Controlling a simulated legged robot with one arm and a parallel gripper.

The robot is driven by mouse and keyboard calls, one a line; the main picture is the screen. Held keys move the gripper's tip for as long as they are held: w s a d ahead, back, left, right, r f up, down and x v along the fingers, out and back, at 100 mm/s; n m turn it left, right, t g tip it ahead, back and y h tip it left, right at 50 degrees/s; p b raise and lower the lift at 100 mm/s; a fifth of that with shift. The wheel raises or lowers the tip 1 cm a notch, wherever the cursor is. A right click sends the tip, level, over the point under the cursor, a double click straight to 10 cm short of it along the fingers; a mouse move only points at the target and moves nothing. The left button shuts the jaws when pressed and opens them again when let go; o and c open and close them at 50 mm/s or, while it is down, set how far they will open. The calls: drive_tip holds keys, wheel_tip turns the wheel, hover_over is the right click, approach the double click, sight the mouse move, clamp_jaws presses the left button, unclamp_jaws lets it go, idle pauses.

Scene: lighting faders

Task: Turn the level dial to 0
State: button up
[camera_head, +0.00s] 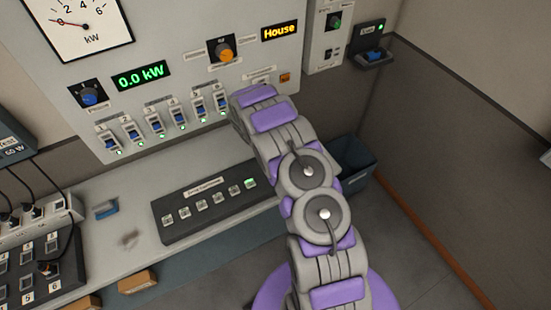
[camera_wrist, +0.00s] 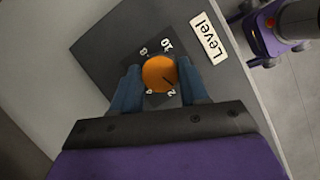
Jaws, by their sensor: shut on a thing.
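The level dial (camera_wrist: 159,74) is a round orange knob on a dark plate in the wrist view, beside a white "Level" label (camera_wrist: 207,36). White numbers surround it, some partly covered. A thin dark mark on the knob points to the lower right, towards the 2. My gripper (camera_wrist: 158,80) has its two blue-grey fingers on opposite sides of the knob and is shut on it. In the head view my arm reaches up to the lower right of the panel; it hides the gripper, and I cannot make out this dial there.
The wall panel (camera_head: 190,20) carries a kW gauge, a blue knob (camera_head: 89,95), another orange knob (camera_head: 221,50) and a row of blue switches. A dark button box (camera_head: 208,210) lies on the bench below. A bin (camera_head: 354,165) stands right of my arm.

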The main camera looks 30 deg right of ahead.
drive_tip(key=n+t+p, duration=0.2)
drive_tip(key=n, duration=0.2)
drive_tip(key=shift+n, duration=0.3)
drive_tip(key=shift+s, duration=0.1)
idle(0.4)
drive_tip(key=o, duration=1.1)
drive_tip(key=shift+c, duration=0.2)
drive_tip(key=v, duration=1.7)
drive_tip(key=shift+a+p, duration=0.3)
drive_tip(key=shift+a, duration=0.05)
